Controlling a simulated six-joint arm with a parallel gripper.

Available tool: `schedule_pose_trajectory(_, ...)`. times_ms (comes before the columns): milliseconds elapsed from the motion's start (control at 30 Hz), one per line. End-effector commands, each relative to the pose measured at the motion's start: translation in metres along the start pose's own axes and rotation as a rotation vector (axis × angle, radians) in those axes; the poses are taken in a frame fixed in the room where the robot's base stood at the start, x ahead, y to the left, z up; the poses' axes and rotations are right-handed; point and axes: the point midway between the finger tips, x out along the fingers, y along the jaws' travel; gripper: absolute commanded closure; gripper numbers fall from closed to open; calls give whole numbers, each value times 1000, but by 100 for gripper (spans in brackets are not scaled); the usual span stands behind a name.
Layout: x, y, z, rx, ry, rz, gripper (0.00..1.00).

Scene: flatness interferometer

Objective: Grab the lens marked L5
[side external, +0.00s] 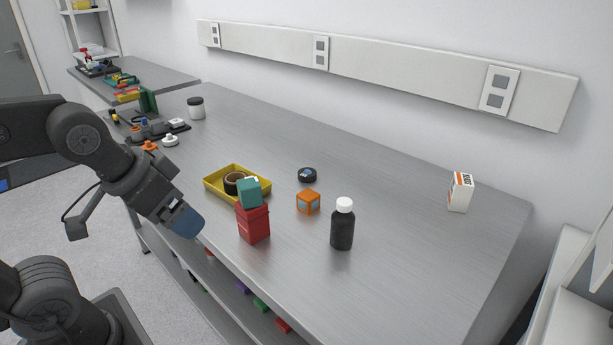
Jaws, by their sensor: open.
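No marking L5 is readable in the side external view. A small black round piece with a bluish top (307,174) lies flat on the grey bench, behind an orange cube; it looks lens-like, but I cannot tell whether it is the L5 lens. A dark ring with a tan middle (231,186) sits in the yellow tray (212,190), partly hidden by a teal block. My gripper (187,222) is at the bench's front edge, left of the red block and apart from these things. It is open, and I see nothing held in it.
A teal block (249,193) rests on a red block (253,224) in front of the tray. The orange cube (308,202) and a black bottle (342,229) stand to the right. A white box (460,192) is farther right. The back middle of the bench (380,170) is clear.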

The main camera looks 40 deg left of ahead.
Motion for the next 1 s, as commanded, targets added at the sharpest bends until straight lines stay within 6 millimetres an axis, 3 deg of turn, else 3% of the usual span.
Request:
schedule_pose_trajectory(167,0,0,-3,2,-1,0,12)
schedule_pose_trajectory(267,-1,-2,-18,11,-9,2,12)
schedule_pose_trajectory(367,-1,-6,-50,34,-26,8,12)
schedule_pose_trajectory(567,17,-23,-134,102,-62,33,12)
schedule_pose_trajectory(767,59,-53,-211,172,-88,65,12)
schedule_pose_trajectory(1000,136,-103,-280,251,-104,110,12)
